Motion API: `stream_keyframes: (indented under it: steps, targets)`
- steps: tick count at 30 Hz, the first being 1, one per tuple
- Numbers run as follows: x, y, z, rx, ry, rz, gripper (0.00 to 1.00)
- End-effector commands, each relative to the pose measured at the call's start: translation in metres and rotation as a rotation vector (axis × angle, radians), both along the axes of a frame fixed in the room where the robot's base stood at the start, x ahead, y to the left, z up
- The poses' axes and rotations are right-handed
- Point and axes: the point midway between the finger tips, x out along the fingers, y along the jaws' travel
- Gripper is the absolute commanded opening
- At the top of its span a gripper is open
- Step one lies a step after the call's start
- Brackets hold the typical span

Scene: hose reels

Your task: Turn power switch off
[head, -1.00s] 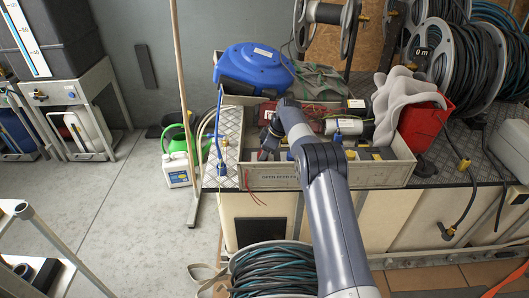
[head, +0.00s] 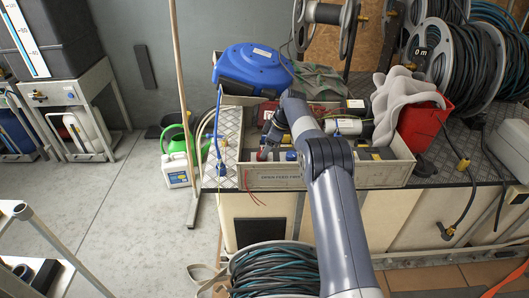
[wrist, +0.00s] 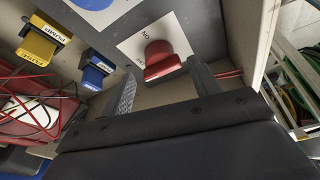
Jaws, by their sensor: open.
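The red switch knob (wrist: 160,60) sits on a white plate (wrist: 185,25) in the wrist view. Lettering that seems to read "ON" upside down is beside it; other lettering is too small to read. My gripper (wrist: 163,85) is open, with one finger on each side below the knob. The knob lies in line with the gap; I cannot tell whether a finger touches it.
The box wall (wrist: 255,45) is close on the right. A blue reel (head: 252,68) stands behind the box.

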Motion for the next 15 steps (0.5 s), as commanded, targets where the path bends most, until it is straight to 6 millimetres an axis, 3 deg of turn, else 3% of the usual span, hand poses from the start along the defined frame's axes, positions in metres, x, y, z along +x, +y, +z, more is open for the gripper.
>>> stream_keyframes:
  steps: [3, 9, 15]
  targets:
    - [-0.002, -0.010, 0.025, 0.000, -0.004, -0.001, 0.59]
    - [-0.005, -0.022, 0.056, 0.000, -0.003, 0.000, 0.59]
    - [-0.007, -0.027, 0.067, 0.000, 0.000, 0.000, 0.59]
